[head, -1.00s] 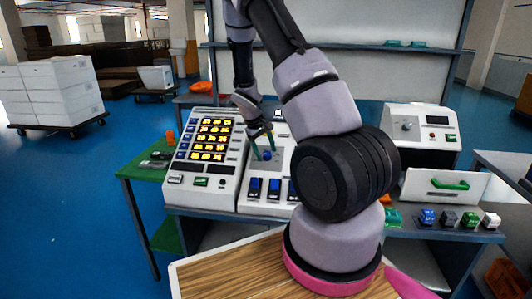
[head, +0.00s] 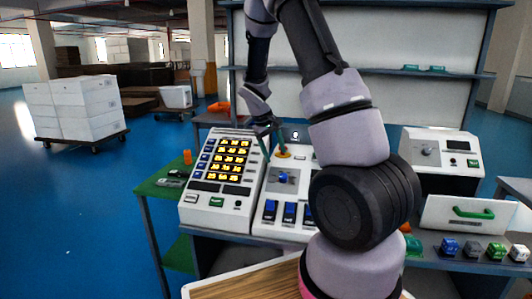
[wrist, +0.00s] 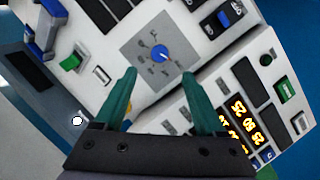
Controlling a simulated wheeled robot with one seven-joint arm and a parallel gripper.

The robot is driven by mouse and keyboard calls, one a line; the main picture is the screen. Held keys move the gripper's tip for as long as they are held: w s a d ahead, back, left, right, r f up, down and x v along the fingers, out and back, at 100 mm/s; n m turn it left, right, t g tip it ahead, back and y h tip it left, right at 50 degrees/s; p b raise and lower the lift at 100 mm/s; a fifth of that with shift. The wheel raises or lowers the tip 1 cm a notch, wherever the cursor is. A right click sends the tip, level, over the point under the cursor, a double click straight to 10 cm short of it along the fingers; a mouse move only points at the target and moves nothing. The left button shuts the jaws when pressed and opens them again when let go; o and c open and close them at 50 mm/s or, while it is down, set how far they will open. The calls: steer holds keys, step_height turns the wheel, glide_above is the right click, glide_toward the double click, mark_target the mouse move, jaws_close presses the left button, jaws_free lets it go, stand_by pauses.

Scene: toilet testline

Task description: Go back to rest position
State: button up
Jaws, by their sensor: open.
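My gripper (head: 274,140) hangs from my arm above the middle console (head: 262,222) of the test bench. In the wrist view its two green fingers (wrist: 158,100) are spread apart with nothing between them. Beyond the fingertips is a blue knob (wrist: 160,54) on a grey square panel with dial marks. The fingers are apart from the knob. In the head view my arm's thick links cover the right part of the middle console.
A console with lit yellow displays (head: 231,157) stands left of the middle one. Another white console (head: 437,154) and a white box with a green handle (head: 468,211) stand right. Small coloured blocks (head: 473,249) line the front edge. The left floor (head: 60,215) is open.

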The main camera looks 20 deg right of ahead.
steer(key=s+a+r+m+t+y, duration=0.25)
steer(key=s+r, duration=0.25)
steer(key=r, duration=0.4)
steer(key=s+a+r+m+t+y, duration=0.1)
steer(key=s+a+r, duration=0.2)
steer(key=s+r, duration=0.45)
steer(key=s+a+r+m+t+y, duration=0.1)
steer(key=s+a+r, duration=0.2)
steer(key=s, duration=0.4)
steer(key=s+a+r+m+t+y, duration=0.1)
steer(key=s+a+r+t, duration=0.1)
steer(key=s+r, duration=0.4)
steer(key=shift+s+a+r, duration=0.3)
steer(key=shift+s+a, duration=0.05)
steer(key=shift+a, duration=0.05)
